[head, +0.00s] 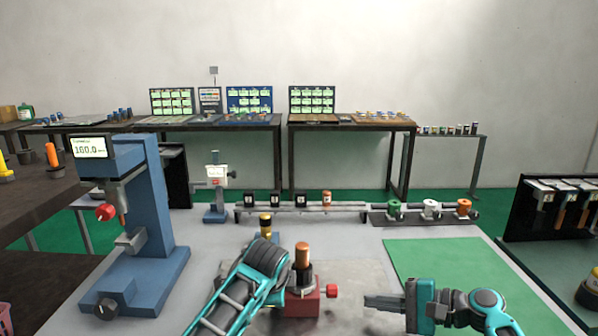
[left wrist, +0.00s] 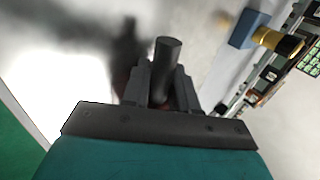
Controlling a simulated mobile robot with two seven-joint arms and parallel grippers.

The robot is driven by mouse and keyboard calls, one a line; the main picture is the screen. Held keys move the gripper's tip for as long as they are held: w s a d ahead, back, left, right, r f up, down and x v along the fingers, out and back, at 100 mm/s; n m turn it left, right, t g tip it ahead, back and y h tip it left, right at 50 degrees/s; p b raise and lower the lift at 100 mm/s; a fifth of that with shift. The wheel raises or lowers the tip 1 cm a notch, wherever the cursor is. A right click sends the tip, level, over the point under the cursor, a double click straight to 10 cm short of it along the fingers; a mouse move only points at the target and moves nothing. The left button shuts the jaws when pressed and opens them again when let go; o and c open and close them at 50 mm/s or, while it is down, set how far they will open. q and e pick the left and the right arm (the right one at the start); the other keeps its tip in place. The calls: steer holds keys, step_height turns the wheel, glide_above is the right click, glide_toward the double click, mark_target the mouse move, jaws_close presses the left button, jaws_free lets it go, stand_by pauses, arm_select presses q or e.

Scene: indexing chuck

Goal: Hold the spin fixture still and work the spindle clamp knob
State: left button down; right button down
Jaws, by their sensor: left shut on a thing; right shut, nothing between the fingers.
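The spin fixture (head: 300,276) stands on the bench in the head view, with a red base, a dark body and an upright copper-coloured cylinder. A red knob (head: 331,291), which looks like the spindle clamp knob, sticks out at its right side. My left arm covers the fixture's left side and hides the left fingers in the head view. In the left wrist view my left gripper (left wrist: 163,88) is shut on a dark upright cylinder (left wrist: 168,55), which seems part of the fixture. My right gripper (head: 384,302) is shut and empty, right of the red knob and apart from it.
A blue press-like machine (head: 155,210) stands at the left. A blue block with a yellow and black cylinder (head: 265,224) is just behind my left wrist. A rail with several small parts (head: 300,208) runs along the back. The green mat (head: 450,262) at right is clear.

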arm_select(q)
steer(key=c, duration=0.9)
jaws_free()
steer(key=shift+f, duration=0.15)
steer(key=shift+c, duration=0.2)
steer(key=shift+o, duration=0.7)
steer(key=shift+f, duration=0.1)
